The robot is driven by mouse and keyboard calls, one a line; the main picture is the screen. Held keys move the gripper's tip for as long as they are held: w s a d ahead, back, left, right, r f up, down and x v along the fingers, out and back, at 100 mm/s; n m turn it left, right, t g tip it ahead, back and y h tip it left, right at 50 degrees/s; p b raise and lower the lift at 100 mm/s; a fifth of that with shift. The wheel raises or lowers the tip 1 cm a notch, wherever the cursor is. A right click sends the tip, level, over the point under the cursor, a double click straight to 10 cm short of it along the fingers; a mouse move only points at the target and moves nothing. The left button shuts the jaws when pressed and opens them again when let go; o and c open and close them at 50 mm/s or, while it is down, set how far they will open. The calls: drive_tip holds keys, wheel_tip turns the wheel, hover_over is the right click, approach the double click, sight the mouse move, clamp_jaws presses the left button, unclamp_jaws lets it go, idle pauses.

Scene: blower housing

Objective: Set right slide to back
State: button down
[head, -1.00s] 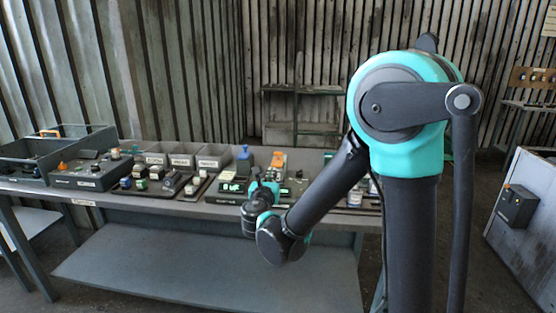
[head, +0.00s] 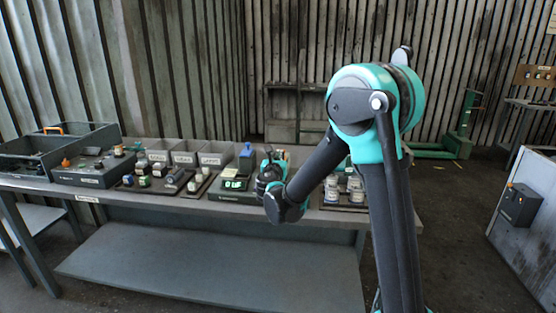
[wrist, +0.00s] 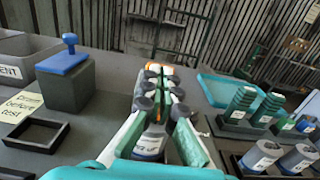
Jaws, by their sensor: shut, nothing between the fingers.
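My gripper (head: 270,172) is over the bench, right of the box with the green display (head: 235,184). In the wrist view my gripper (wrist: 160,92) has its dark fingertips close together, shut and empty. An orange-topped piece (wrist: 157,67) shows just beyond the fingertips; I cannot tell whether they touch it. A grey labelled cylinder (wrist: 151,143) shows below, between the finger links. I cannot pick out the right slide for certain; the area by my gripper is largely hidden by my arm in the head view.
A dark block with a blue handle (wrist: 68,80) and a black square frame (wrist: 36,135) lie left of my gripper. Green ribbed stacks (wrist: 240,105) and grey jars (wrist: 262,155) stand right. The bench (head: 110,200) holds bins and small parts further left.

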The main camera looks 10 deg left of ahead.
drive_tip(key=shift+w, duration=0.2)
drive_tip(key=w, duration=0.6)
drive_tip(key=shift+d, duration=0.1)
idle(0.3)
